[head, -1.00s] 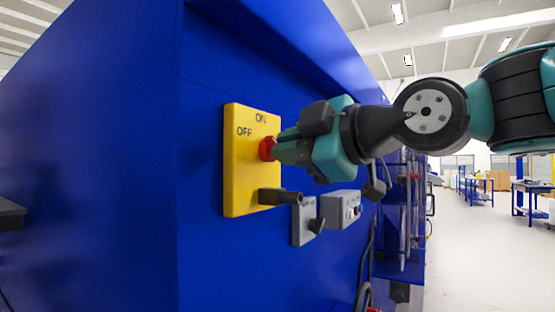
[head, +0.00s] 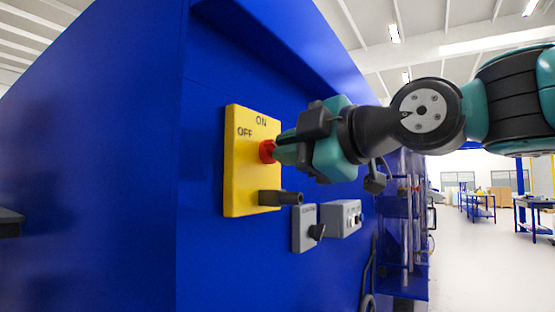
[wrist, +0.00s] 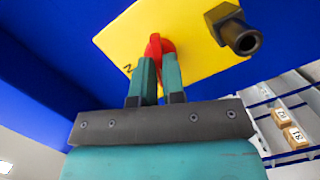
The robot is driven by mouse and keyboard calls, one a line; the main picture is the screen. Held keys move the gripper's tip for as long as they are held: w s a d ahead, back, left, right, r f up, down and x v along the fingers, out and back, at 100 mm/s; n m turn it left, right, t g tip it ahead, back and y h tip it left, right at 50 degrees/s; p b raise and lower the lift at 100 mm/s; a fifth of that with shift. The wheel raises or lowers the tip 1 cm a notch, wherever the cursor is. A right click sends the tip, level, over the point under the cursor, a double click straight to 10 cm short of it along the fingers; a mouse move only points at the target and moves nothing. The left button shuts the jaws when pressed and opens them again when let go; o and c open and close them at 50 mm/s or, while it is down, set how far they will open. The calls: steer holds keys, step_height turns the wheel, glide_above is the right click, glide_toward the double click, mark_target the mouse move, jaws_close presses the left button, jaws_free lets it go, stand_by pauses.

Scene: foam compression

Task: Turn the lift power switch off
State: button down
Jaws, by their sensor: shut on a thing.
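The lift power switch is a red knob (head: 267,151) on a yellow plate (head: 250,180) marked ON and OFF, fixed to a blue cabinet wall. My gripper (head: 279,150) is at the knob, coming from the right. In the wrist view the red knob (wrist: 156,44) sits between the two teal fingers of my gripper (wrist: 157,68), which are shut on it. The fingers hide part of the knob, so its exact setting is hard to tell. The yellow plate (wrist: 130,40) lies right behind it.
A dark cylindrical fitting (head: 281,197) juts out from the lower part of the plate. Grey control boxes (head: 304,229) with a black knob sit lower right on the blue wall (head: 215,255). Open floor (head: 480,260) and workbenches lie to the right.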

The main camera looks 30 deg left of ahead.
steer(key=shift+f+n+t+y+b, duration=0.15)
steer(key=shift+n+b, duration=0.65)
steer(key=shift+b, duration=0.3)
steer(key=shift+f+n+t+y+b, duration=0.1)
steer(key=shift+n+t+y+b, duration=0.05)
steer(key=shift+n+b, duration=0.8)
steer(key=shift+r+n+b, duration=0.15)
steer(key=shift+n+b, duration=0.2)
steer(key=shift+b, duration=0.25)
steer(key=shift+c, duration=2.2)
jaws_free()
steer(key=d+b, duration=0.3)
steer(key=d, duration=0.4)
steer(key=shift+s+b, duration=0.25)
steer(key=shift+b, duration=0.1)
